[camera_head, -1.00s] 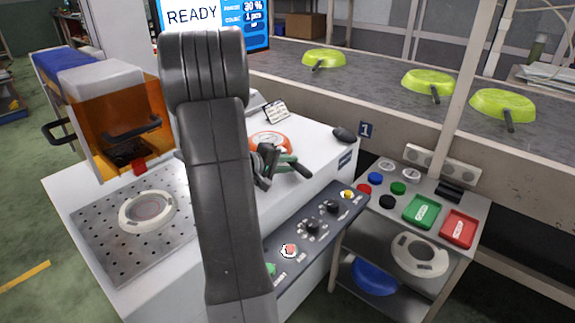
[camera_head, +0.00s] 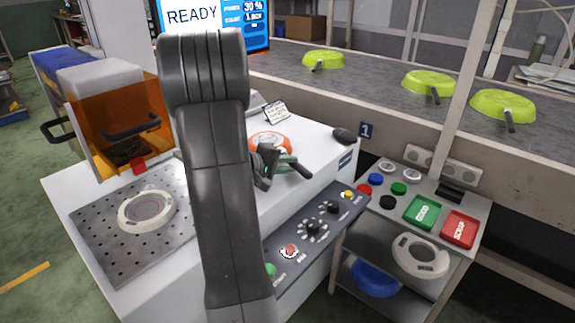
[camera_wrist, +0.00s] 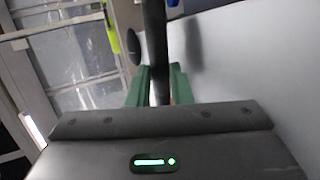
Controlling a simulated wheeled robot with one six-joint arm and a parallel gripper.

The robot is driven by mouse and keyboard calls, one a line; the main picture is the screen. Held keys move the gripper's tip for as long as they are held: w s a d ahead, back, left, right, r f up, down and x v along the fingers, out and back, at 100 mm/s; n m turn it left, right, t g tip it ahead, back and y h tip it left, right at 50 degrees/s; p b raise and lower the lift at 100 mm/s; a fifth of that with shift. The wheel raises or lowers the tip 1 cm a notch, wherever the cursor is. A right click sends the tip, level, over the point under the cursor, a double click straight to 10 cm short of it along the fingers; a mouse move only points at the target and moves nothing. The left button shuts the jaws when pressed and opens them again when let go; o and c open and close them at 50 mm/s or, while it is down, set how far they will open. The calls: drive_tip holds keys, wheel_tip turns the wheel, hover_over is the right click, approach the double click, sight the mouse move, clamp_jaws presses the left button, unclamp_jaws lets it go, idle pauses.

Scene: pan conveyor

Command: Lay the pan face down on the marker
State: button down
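An orange pan (camera_head: 268,139) rests on the white bench top, partly hidden by my arm and gripper. Its dark handle (camera_head: 301,171) points to the lower right. My gripper (camera_head: 284,160) is at the handle, with its green fingers on either side. In the wrist view, the handle (camera_wrist: 158,55) runs between the fingertips (camera_wrist: 160,75); whether both fingers press on it is unclear. The marker's pale ring-shaped seat (camera_head: 147,211) sits on a perforated plate at the left, in front of the orange-windowed hood, and is empty.
Several lime pans (camera_head: 428,83) lie on the conveyor (camera_head: 380,70) behind. A control panel (camera_head: 320,228) with knobs edges the bench.

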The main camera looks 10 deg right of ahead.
drive_tip(key=c, duration=1.2)
unclamp_jaws()
drive_tip(key=shift+c, duration=0.2)
drive_tip(key=shift+s+f, duration=0.1)
drive_tip(key=shift+p+v, duration=0.3)
drive_tip(key=shift+v, duration=3.45)
drive_tip(key=shift+d, duration=0.1)
drive_tip(key=shift+x, duration=3)
